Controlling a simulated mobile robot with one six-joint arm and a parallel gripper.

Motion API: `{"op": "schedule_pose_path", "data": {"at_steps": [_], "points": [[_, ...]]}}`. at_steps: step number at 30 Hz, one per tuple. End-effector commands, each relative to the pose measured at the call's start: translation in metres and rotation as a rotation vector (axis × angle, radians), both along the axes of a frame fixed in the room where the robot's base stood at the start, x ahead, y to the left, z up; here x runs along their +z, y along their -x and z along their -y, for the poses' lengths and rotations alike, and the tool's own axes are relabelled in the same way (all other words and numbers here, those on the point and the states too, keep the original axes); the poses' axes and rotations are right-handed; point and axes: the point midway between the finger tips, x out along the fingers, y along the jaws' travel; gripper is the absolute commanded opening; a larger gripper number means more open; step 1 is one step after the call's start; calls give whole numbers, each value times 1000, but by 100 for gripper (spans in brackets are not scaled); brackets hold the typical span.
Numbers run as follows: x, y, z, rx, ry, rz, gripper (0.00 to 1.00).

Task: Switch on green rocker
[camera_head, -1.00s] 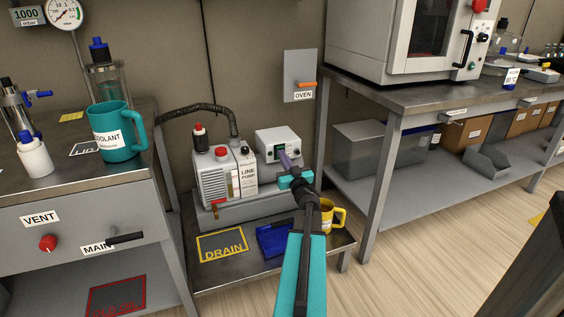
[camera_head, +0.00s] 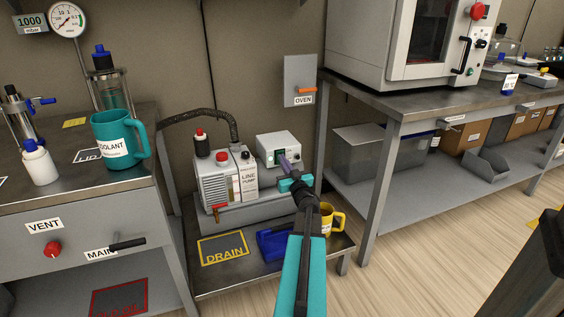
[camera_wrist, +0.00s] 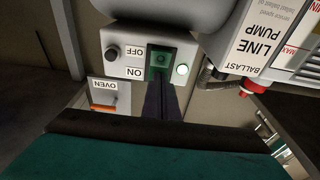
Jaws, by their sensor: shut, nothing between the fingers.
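The green rocker (camera_wrist: 160,60) is on the face of a small white box (camera_wrist: 126,69). ON and OFF labels stand beside it, upside down in the wrist view. A round pale-green lamp (camera_wrist: 182,69) on the box looks lit. My gripper (camera_wrist: 160,86) is shut and empty, its dark fingertips at the ON end of the rocker, covering part of it. I cannot tell whether they touch it. The rocker is mostly hidden there.
The line pump (camera_head: 218,178) stands left of the box, with a dark hose above it. A yellow mug (camera_head: 337,220) and a blue tray (camera_head: 271,243) are near my arm. The oven switch plate (camera_head: 299,78) is on the wall above right.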

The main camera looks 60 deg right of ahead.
Motion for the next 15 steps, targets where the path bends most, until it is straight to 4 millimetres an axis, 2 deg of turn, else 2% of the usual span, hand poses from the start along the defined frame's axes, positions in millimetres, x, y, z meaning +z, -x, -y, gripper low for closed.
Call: {"op": "schedule_pose_path", "data": {"at_steps": [8,15], "points": [[7,9,-14,2,-1,0,0],[15,28,-32,2,1,3,0]]}}
